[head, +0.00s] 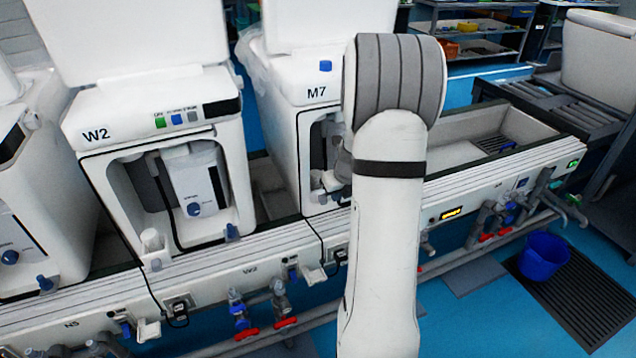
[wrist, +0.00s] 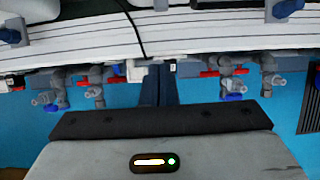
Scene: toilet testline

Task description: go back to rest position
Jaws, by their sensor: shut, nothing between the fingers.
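My arm stands upright in the middle of the head view, its white link and grey ribbed joint in front of the M7 unit (head: 309,96).
The W2 unit (head: 150,110) stands left of M7 on the long white bench (head: 262,262). Valves with red handles (head: 284,323) stick out below its front edge.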

